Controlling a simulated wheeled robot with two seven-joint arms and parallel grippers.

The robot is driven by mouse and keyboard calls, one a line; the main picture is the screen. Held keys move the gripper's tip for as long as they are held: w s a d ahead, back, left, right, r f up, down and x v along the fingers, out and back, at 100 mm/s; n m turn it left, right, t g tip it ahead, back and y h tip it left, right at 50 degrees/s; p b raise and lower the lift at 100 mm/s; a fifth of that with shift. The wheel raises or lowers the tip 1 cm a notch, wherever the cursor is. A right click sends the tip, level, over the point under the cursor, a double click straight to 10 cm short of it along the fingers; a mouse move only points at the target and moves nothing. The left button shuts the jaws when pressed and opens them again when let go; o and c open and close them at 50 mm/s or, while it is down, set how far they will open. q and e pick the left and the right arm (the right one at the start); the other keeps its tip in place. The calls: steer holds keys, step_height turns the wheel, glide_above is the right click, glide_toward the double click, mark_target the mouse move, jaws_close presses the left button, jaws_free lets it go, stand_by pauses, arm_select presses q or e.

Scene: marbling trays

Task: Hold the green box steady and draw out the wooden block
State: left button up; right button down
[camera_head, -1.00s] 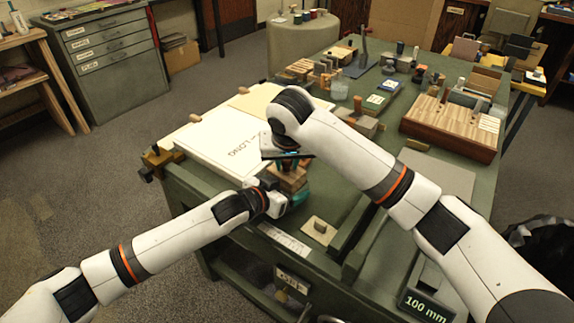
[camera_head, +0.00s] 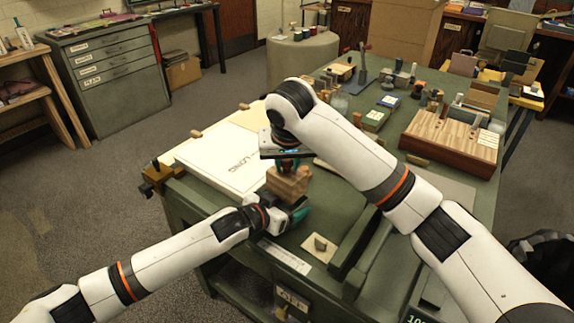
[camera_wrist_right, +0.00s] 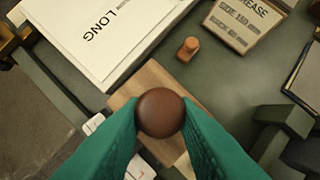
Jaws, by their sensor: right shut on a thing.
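The wooden block (camera_head: 288,185) is a pale brown piece near the table's front left edge, below my right gripper (camera_head: 286,160). In the right wrist view, a round dark brown knob (camera_wrist_right: 160,114) sits between the teal fingers of my right gripper (camera_wrist_right: 160,122), which are shut on it. Pale wood of the block (camera_wrist_right: 150,80) shows beneath the knob. My left gripper (camera_head: 298,214) is low beside the block, its teal fingertips partly visible; its opening is hidden. I cannot make out a separate green box; the space under the block is hidden by my left gripper.
A white board marked LONG (camera_head: 225,160) lies left of the block. A small card with a grey piece (camera_head: 320,246) lies to the right. A slatted wooden case (camera_head: 450,135) stands farther right.

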arm_select(q)
steer(key=o, duration=1)
